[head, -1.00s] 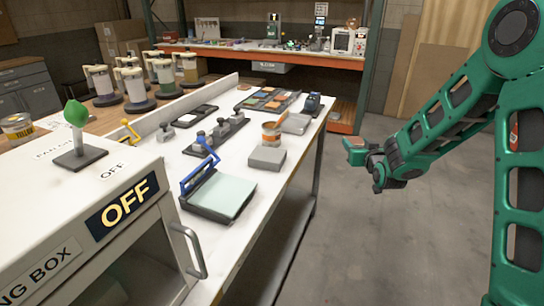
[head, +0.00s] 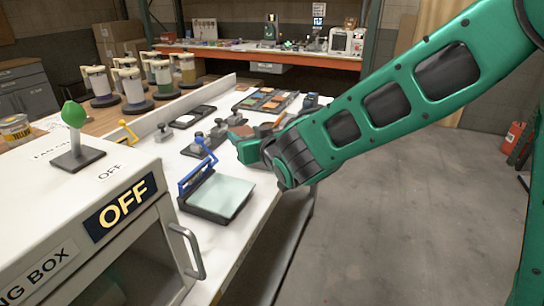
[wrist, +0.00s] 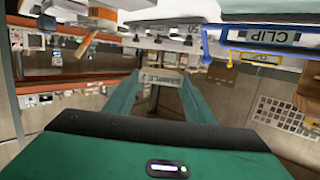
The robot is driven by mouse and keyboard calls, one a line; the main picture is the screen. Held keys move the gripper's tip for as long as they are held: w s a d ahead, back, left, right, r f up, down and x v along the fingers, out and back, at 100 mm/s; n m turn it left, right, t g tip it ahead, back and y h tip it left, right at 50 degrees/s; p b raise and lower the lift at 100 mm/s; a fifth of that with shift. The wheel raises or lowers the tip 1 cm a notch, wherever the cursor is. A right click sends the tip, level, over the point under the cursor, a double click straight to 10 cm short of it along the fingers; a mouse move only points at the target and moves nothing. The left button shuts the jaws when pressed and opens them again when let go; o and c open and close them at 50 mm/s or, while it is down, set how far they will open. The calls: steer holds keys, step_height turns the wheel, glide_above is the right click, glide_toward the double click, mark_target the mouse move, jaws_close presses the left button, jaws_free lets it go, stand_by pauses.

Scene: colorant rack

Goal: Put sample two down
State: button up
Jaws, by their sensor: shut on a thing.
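Sample two is a small flat piece with a reddish-brown face (head: 241,131) in the head view. In the wrist view, sample two (wrist: 163,77) shows as a pale edge lettered SAMPLE, upside down, between the green fingers. My gripper (head: 238,140) is shut on it and holds it over the right part of the white bench, beyond the blue-handled clip board. My gripper (wrist: 162,80) also shows in the wrist view. The arm hides part of the bench near the orange-labelled can, so I cannot tell the height above the top.
The blue-handled clip board (head: 218,195) lies on the white bench (head: 165,190) close by. A row of grey fixtures (head: 205,137) and a tray of colour swatches (head: 266,101) lie behind it. The OFF box (head: 150,225) stands at the front left.

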steer(key=w+d+f, duration=0.4)
steer(key=w+d, duration=0.1)
steer(key=w+d+f, duration=0.2)
steer(key=shift+w+d+f, duration=0.3)
steer(key=shift+d, duration=0.1)
steer(key=shift+f, duration=2)
steer(key=shift+f, duration=0.1)
steer(key=o, duration=1)
steer(key=v, duration=1.2)
steer(key=shift+d, duration=0.1)
steer(key=shift+d, duration=0.1)
